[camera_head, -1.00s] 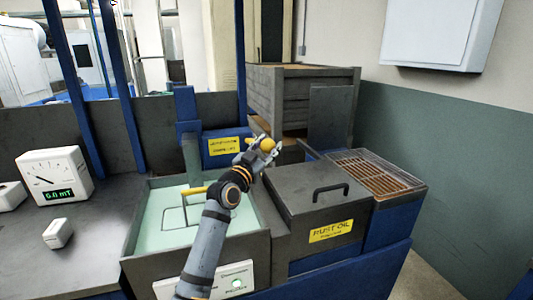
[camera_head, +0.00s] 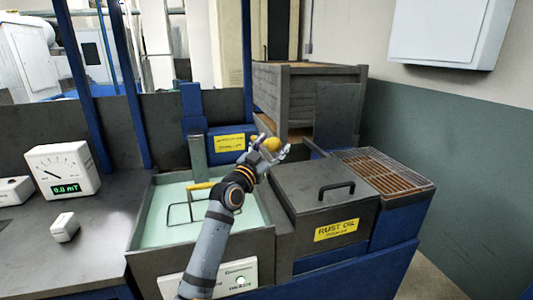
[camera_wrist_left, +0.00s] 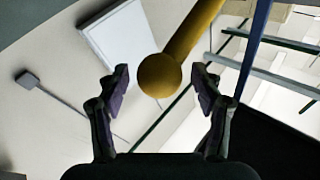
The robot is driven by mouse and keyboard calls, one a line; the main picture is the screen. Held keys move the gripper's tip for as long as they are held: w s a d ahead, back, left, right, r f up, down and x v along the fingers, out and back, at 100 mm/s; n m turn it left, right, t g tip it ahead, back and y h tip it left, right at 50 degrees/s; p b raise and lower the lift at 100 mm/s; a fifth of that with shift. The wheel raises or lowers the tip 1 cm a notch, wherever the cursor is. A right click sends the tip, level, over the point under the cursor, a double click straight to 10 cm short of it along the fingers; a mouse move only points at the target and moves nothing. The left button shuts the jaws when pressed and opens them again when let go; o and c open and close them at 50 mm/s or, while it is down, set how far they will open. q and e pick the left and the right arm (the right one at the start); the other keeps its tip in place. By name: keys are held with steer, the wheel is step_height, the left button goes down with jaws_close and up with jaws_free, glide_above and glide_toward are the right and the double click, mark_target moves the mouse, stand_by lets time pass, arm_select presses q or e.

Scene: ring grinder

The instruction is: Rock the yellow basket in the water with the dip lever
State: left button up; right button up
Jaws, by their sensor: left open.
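The dip lever's yellow ball knob (camera_head: 271,145) shows above the water tank, at the tip of my left gripper (camera_head: 268,152). In the left wrist view the knob (camera_wrist_left: 160,75) sits between the two open fingers (camera_wrist_left: 163,80), with visible gaps on both sides. The yellow lever rod (camera_wrist_left: 195,30) runs up and right from it. The basket's wire frame (camera_head: 180,205) shows in the pale green water (camera_head: 165,228), with a yellow bar (camera_head: 203,185) near its top. My left arm hides the right part of the tank. My right gripper is out of view.
A lidded rust oil box (camera_head: 325,195) with a handle stands right of the tank, and a brown grate (camera_head: 382,172) lies beyond it. A meter (camera_head: 65,172) and a small white block (camera_head: 64,227) are on the left bench (camera_head: 100,235). A grey crate (camera_head: 310,90) stands behind.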

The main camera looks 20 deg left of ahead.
arm_select(q)
steer(key=v, duration=1.1)
steer(key=shift+s, duration=0.1)
